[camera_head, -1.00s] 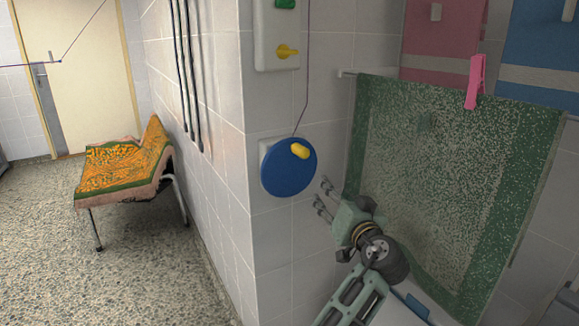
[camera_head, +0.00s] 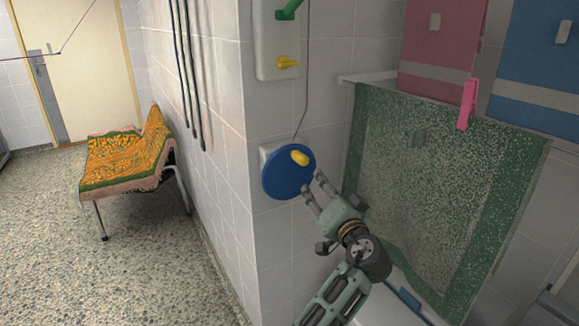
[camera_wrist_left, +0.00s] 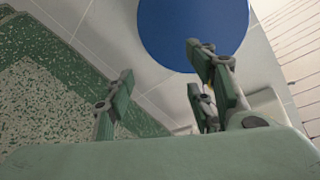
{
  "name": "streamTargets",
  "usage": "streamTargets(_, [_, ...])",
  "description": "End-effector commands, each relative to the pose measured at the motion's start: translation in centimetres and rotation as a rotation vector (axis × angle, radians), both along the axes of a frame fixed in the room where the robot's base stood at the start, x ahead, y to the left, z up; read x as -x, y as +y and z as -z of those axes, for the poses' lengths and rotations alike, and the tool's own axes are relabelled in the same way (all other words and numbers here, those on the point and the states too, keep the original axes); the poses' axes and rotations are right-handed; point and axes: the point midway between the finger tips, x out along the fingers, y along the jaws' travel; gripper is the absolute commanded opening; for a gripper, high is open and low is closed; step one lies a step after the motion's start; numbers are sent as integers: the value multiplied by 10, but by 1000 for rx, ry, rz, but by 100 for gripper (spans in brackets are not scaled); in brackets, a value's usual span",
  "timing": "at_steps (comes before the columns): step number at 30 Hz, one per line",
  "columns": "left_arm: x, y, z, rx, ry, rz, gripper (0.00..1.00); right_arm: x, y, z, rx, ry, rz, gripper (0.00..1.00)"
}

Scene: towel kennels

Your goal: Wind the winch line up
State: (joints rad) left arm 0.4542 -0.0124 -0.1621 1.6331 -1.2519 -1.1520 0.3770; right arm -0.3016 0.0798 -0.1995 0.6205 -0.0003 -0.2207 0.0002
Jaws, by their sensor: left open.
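The winch is a blue disc (camera_head: 287,174) on the wall corner, with a yellow knob (camera_head: 300,158) near its upper right rim. A thin dark winch line (camera_head: 306,95) runs up from it along the wall. My left gripper (camera_head: 313,186) is open, its fingertips just below the knob at the disc's lower right edge; I cannot tell whether they touch it. In the left wrist view the blue disc (camera_wrist_left: 190,28) fills the top, beyond the spread fingers (camera_wrist_left: 160,88). The knob is mostly hidden there behind a finger. My right gripper is not in view.
Above the winch is a white panel (camera_head: 263,40) with a yellow switch (camera_head: 287,62) and a green lever (camera_head: 290,10). A green speckled towel (camera_head: 430,190) hangs on the right with a pink peg (camera_head: 467,104). A towel-covered bench (camera_head: 130,160) stands at left; the floor there is clear.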

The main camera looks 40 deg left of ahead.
Motion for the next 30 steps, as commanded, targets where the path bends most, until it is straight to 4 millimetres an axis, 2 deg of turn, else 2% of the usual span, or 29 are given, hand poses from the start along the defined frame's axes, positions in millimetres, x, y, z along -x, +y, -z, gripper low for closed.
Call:
streamTargets(1, [5,2,-13,0,0,0,50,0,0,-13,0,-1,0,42])
streamTargets(15, [41,20,-66,1,0,-1,50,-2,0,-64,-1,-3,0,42])
streamTargets(21, [47,22,-70,0,1,1,50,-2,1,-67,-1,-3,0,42])
streamTargets(30, [45,25,-69,-1,1,0,50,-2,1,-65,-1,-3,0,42])
